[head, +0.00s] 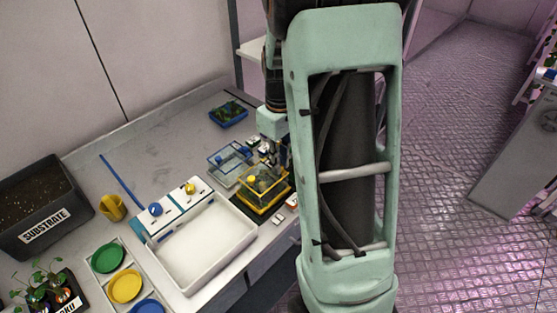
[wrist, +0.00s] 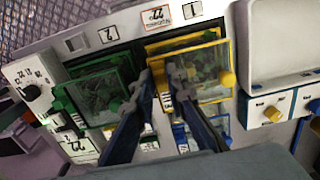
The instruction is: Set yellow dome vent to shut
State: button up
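The yellow dome (head: 264,190) is a clear box with yellow edging and a yellow base, at the bench's front edge in the head view. In the wrist view the yellow dome (wrist: 208,84) stands right of centre, with a yellow knob (wrist: 228,78) at its right side. My gripper (wrist: 162,73) is over the dome's left edge, its two fingers apart with a narrow gap. A strip of the yellow edging shows between the fingertips; I cannot tell whether they touch it. In the head view my gripper (head: 281,158) is partly hidden by my arm. The vent's setting is unclear.
A green-edged dome (wrist: 98,90) stands close left of the fingers. A blue-edged dome (head: 230,160) is behind the yellow one. A white tray (head: 251,243) lies left of it. A dial (wrist: 30,90) is at the far left in the wrist view.

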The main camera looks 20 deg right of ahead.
jog(key=o, duration=0.3)
jog(key=shift+o, duration=0.2)
notch_tip(320, 180, up, 12)
dwell(0.4)
dwell(0.3)
